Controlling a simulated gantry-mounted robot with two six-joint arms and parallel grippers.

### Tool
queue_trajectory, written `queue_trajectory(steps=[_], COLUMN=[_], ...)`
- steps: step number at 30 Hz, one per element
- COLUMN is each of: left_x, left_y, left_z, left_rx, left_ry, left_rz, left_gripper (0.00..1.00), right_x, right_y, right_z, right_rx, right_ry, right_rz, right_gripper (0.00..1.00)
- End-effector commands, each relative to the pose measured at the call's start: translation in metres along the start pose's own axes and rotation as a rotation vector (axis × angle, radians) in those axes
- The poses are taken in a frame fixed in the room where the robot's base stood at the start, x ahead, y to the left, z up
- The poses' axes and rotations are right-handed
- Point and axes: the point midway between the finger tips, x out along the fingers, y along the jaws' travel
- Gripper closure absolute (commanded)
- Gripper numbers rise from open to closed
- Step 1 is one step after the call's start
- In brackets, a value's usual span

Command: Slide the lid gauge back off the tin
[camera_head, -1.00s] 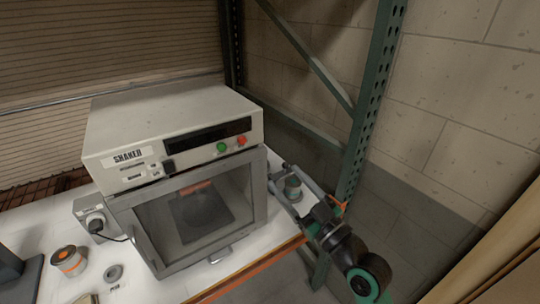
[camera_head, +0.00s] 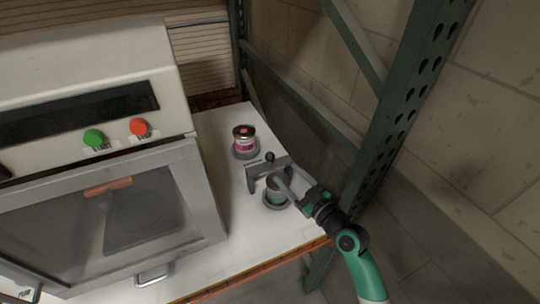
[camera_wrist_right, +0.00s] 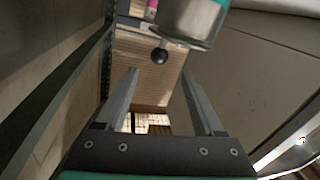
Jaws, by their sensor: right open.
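The lid gauge (camera_head: 254,171) is a grey bracket with a black knob (camera_head: 269,157), at the tin (camera_head: 276,192) with a teal band. This tin stands on a round grey base on the white bench. The tin's teal-banded side (camera_wrist_right: 193,22) also shows at the top of the right wrist view, with the knob (camera_wrist_right: 160,56) below it. My right gripper (camera_head: 285,177) is open at the tin and gauge, its fingers overlapping them in the head view. In the wrist view nothing lies between its fingers (camera_wrist_right: 159,76). Whether the gripper touches the gauge cannot be told. My left gripper is out of view.
A pink-labelled tin (camera_head: 244,138) stands on a round base behind the gauge. The bench's front edge has an orange rail (camera_head: 250,273).

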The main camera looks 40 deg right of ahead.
Motion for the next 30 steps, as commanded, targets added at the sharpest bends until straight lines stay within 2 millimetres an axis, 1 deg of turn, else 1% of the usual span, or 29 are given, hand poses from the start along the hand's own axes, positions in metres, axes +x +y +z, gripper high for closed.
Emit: queue_trajectory(steps=[6, 9, 12, 15, 17, 25, 29, 30], left_x=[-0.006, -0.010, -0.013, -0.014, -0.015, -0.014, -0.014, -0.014], left_y=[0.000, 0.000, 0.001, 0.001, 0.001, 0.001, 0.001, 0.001], left_z=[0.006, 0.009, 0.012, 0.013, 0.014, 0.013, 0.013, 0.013], left_rx=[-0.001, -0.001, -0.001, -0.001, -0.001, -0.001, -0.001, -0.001], left_ry=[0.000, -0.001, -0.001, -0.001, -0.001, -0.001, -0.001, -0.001], left_rz=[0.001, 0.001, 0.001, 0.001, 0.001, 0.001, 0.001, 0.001], left_gripper=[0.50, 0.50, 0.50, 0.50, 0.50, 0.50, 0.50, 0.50], right_x=[0.049, 0.071, 0.087, 0.096, 0.099, 0.101, 0.101, 0.101], right_y=[-0.001, -0.001, -0.001, -0.001, -0.001, -0.001, -0.001, -0.001], right_z=[0.000, 0.001, 0.001, 0.000, 0.000, -0.001, -0.001, -0.001], right_rx=[-0.001, -0.001, 0.000, 0.000, 0.000, 0.000, 0.000, 0.000], right_ry=[0.002, 0.001, 0.002, 0.001, 0.001, 0.001, 0.001, 0.001], right_rz=[-0.003, -0.002, -0.002, -0.001, -0.001, -0.001, -0.001, -0.001], right_gripper=[0.30, 0.30, 0.30, 0.30, 0.30, 0.30, 0.54, 0.61])
